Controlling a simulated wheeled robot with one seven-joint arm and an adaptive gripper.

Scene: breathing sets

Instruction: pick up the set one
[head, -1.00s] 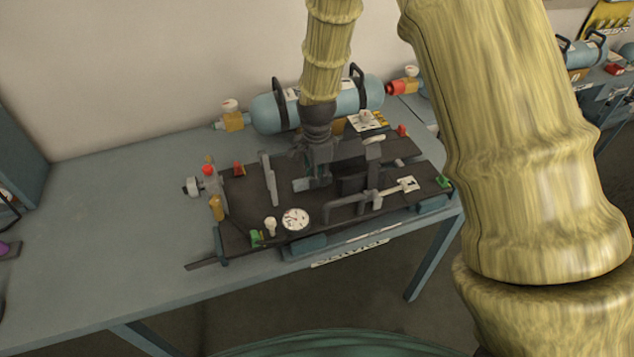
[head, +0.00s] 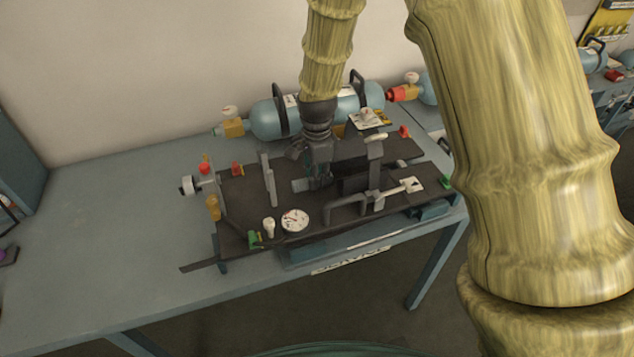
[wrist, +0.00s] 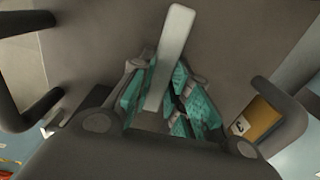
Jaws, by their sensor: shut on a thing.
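Set one is a dark flat panel (head: 240,228) with a round white gauge (head: 295,220), grey handles, and red, green and brass fittings. It lies level, or nearly so, over the front of the blue-grey bench. My gripper (head: 317,183) points down at the panel's middle and is shut on a part of the set. In the wrist view, a pale bar (wrist: 170,55) runs between the teal finger pads (wrist: 165,105). The exact contact is partly hidden by the fingers. I cannot tell how much gap lies beneath the panel.
A blue cylinder (head: 266,121) with black handles and brass valve lies behind the panel against the wall. The bench (head: 110,235) is clear on the left. A second bench with more cylinders (head: 592,58) stands at the far right.

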